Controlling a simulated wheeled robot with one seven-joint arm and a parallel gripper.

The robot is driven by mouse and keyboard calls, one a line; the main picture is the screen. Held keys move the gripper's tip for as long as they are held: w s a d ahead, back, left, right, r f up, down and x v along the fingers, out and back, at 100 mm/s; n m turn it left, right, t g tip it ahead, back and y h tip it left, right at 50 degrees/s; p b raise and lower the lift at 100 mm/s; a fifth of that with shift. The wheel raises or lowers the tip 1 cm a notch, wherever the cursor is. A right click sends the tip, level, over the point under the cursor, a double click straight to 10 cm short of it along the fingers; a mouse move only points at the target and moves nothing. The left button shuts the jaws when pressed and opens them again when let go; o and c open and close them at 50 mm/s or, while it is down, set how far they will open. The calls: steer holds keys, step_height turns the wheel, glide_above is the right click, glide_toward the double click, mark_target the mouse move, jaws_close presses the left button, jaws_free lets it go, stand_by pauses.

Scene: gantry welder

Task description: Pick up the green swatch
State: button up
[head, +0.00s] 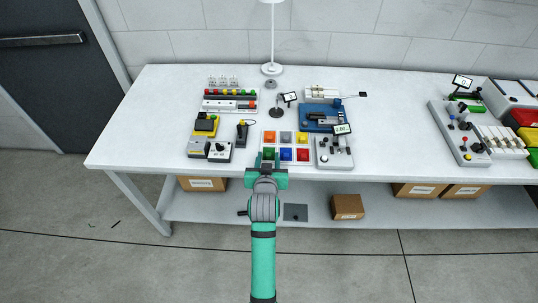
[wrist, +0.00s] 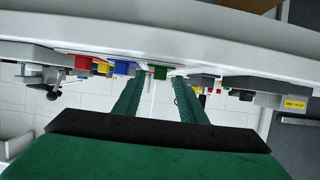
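The green swatch (head: 269,154) lies in the front left place of a pale board (head: 294,145) with two rows of coloured swatches, near the table's front edge. My gripper (head: 267,160) is at that edge, just in front of it. In the wrist view the green swatch (wrist: 160,72) shows ahead, between the tips of my two spread fingers. My gripper (wrist: 158,86) is open and empty there. Whether the fingers flank the swatch or stop short of it, I cannot tell.
The blue swatch (head: 286,154) is right beside the green one, and the orange swatch (head: 269,136) is behind it. A black joystick device (head: 242,133) stands to the left. A grey control box (head: 334,152) stands to the right. Boxes sit on the shelf below.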

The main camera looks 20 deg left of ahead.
steer(key=shift+w+a+f, duration=0.15)
steer(key=shift+w, duration=0.35)
jaws_close()
steer(key=shift+r, duration=0.4)
step_height(320, 180, up, 2)
steer(key=shift+r, duration=0.1)
steer(key=s+d+r, duration=0.9)
steer(key=s+r, duration=0.1)
steer(key=shift+s, duration=0.35)
